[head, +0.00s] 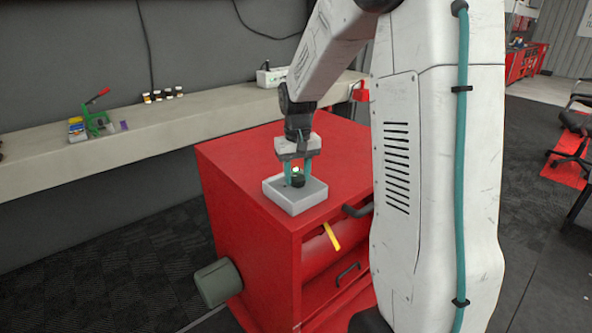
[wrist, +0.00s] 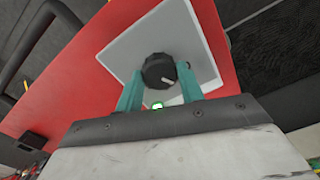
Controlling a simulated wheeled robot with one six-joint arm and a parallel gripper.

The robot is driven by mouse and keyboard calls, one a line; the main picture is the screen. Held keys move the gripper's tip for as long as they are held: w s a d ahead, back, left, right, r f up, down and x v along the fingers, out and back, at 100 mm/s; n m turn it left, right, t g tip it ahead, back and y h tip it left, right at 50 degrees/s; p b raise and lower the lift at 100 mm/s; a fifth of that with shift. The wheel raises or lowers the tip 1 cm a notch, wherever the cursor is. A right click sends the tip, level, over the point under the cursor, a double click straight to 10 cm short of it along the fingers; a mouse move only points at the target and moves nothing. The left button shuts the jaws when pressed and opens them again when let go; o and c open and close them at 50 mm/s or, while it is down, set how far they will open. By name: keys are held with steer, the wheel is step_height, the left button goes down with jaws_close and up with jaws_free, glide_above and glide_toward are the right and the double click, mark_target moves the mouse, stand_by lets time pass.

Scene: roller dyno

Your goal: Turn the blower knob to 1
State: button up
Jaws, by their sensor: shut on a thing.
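The blower knob (wrist: 158,70) is a round black dial with a small pale mark on its face. It sits on a light grey control box (head: 296,200) on top of the red cabinet (head: 345,150). The knob also shows in the head view (head: 298,182), low between my fingers. My gripper (head: 299,176) points down over the box, its two teal fingers shut on the knob from either side. They also show in the wrist view (wrist: 159,85). A small green light (wrist: 157,105) glows beside the knob. I cannot read any numbers around the dial.
A shelf (head: 150,135) with small items runs along the wall behind. The cabinet top around the box is clear.

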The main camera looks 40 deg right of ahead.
mark_target(297, 176)
steer(key=shift+m, duration=1)
steer(key=o, duration=1)
step_height(297, 176, up, 8)
steer(key=shift+r, duration=0.1)
